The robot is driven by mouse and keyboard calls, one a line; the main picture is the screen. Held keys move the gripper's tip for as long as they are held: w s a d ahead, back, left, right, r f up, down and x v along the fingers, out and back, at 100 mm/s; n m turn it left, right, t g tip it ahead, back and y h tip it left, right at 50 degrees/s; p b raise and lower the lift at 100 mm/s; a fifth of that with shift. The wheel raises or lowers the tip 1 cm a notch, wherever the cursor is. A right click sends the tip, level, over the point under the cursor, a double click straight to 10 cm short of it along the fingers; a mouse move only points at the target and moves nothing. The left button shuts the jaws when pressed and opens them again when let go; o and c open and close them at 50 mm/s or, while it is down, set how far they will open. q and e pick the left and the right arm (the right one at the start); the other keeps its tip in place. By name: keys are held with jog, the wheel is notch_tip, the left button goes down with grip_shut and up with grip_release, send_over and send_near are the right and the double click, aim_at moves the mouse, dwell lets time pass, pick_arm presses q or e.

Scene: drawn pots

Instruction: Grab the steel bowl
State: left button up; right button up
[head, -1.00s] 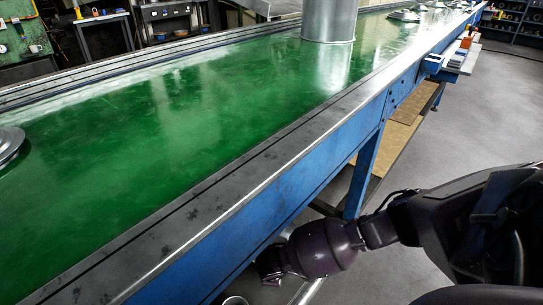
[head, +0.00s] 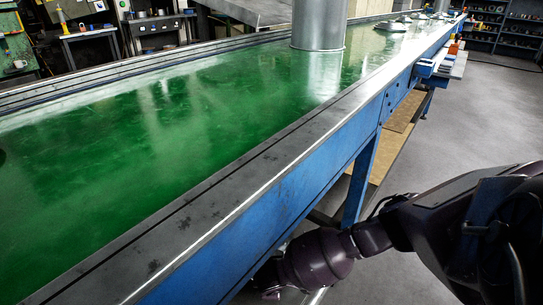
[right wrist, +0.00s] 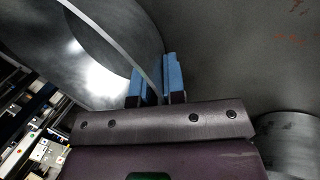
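In the right wrist view, the steel bowl (right wrist: 95,55) fills the upper left as a large, curved, shiny metal wall with a bright rim. My right gripper (right wrist: 158,80) has blue finger pads close together, one on each side of the bowl's rim, and appears shut on it. In the head view, my right arm comes in from the right and reaches down beside the conveyor; its gripper (head: 268,290) is mostly hidden at the bottom edge, and the bowl does not show there. My left gripper is out of view.
A green conveyor (head: 130,150) with a blue side frame (head: 270,200) runs diagonally across the head view. A tall metal cylinder (head: 319,25) stands on it, with several shiny lids farther back. Grey floor (head: 470,120) lies open at right. Another grey cylinder (right wrist: 290,140) shows lower right.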

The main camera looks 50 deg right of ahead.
grip_shut()
jog(key=shift+r+p, duration=0.3)
jog(key=shift+r, duration=0.25)
jog(key=r+p, duration=0.1)
jog(key=r, duration=0.2)
jog(key=r+p, duration=0.2)
jog(key=r, duration=0.2)
jog(key=shift+w+r+p, duration=0.2)
jog(key=shift+r+p, duration=0.1)
jog(key=shift+s+r+p, duration=0.1)
jog(key=shift+r+p, duration=0.2)
jog(key=shift+r, duration=0.3)
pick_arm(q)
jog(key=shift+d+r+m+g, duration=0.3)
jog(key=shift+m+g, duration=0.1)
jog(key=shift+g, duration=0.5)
pick_arm(e)
jog(key=shift+s+r, duration=0.1)
